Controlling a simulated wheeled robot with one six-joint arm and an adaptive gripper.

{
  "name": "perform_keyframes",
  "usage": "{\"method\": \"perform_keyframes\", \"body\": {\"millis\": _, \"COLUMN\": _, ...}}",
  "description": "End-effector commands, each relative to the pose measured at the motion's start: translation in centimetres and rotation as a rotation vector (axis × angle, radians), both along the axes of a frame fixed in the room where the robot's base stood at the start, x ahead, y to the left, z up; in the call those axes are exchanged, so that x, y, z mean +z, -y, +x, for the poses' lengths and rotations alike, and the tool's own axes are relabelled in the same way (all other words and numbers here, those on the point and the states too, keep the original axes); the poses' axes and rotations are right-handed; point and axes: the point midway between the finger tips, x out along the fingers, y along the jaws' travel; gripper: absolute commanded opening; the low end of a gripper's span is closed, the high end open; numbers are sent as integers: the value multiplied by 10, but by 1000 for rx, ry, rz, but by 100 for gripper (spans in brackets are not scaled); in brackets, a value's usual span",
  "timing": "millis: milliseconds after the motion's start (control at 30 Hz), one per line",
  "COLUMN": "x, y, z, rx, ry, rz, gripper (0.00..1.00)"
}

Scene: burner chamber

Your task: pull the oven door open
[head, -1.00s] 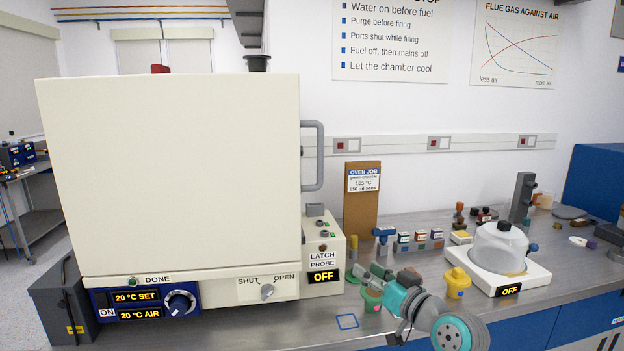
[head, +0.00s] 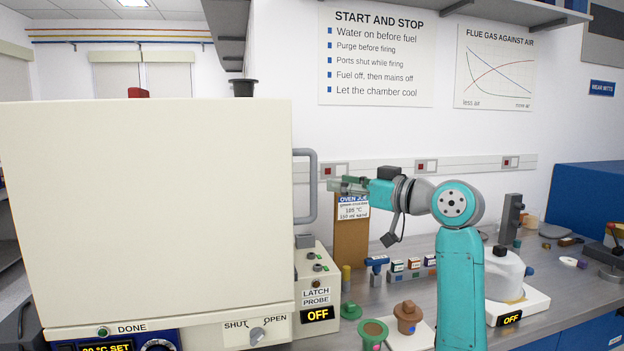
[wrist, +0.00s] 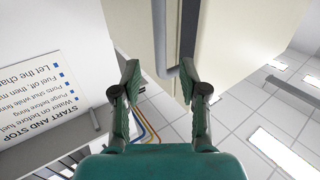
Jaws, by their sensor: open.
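The oven door (head: 150,200) is a large cream panel filling the left of the head view. It looks shut, with no gap visible. Its grey bar handle (head: 313,188) stands on its right edge. My gripper (head: 335,185) is open and empty, just right of the handle at about mid-height, pointing left towards it.
A SHUT/OPEN knob (head: 257,334) sits below the door. A latch and probe box (head: 318,290) reads OFF beside it. A brown job board (head: 350,245) stands behind my gripper.

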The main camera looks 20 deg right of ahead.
Motion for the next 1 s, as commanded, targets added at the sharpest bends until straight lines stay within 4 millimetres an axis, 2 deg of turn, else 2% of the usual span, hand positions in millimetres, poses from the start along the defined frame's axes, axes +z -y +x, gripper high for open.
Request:
{"method": "perform_keyframes", "body": {"millis": 300, "x": 0, "y": -33, "z": 47, "rx": 2, "ry": -1, "rz": 2, "gripper": 43}}
{"method": "perform_keyframes", "body": {"millis": 500, "x": 0, "y": -45, "z": 66, "rx": 2, "ry": -1, "rz": 2, "gripper": 43}}
{"method": "perform_keyframes", "body": {"millis": 933, "x": 0, "y": -49, "z": 73, "rx": 0, "ry": 0, "rz": 0, "gripper": 43}}
{"method": "perform_keyframes", "body": {"millis": 1000, "x": 0, "y": -49, "z": 73, "rx": 0, "ry": 0, "rz": 0, "gripper": 26}}
